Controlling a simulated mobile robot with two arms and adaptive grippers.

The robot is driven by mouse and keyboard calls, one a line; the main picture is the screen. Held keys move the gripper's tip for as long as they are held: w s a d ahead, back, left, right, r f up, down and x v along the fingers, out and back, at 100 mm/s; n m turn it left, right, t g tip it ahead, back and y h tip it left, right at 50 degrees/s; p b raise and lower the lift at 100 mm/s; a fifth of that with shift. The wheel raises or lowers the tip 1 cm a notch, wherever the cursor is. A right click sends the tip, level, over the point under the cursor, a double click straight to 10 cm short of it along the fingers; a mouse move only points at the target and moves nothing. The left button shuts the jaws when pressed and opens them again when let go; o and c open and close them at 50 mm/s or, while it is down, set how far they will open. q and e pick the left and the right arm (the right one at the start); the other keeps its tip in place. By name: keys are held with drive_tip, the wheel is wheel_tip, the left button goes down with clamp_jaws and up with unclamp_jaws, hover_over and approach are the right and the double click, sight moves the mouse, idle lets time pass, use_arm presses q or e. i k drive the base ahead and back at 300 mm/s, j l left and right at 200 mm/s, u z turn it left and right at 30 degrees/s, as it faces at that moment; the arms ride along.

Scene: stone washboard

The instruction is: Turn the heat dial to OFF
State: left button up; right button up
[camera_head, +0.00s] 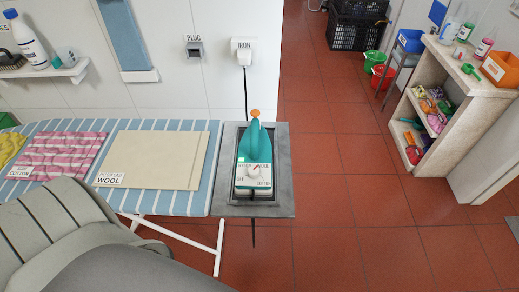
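A teal iron (255,146) rests on a dark grey stand (283,190) at the right end of the ironing board, its orange-tipped end toward the wall. A pale panel at its near end carries a round white heat dial (253,170) with a small red mark. Labels around it seem to read NYLON, WOOL, OFF and COTTON, with OFF at the lower left. The red mark seems to lie near the upper part of the dial, but it is too small to tell its exact setting. Neither of my grippers is in view.
The striped ironing board (195,205) holds folded cloth (150,160) labelled WOOL and pink-striped cloth (70,155). A cord runs from the wall plug (244,58) labelled IRON toward the iron. A large grey form fills the lower left. Open floor (345,170) lies right.

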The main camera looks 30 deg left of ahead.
sight(254, 171)
drive_tip(key=i+j+u, duration=0.1)
drive_tip(key=u, duration=0.95)
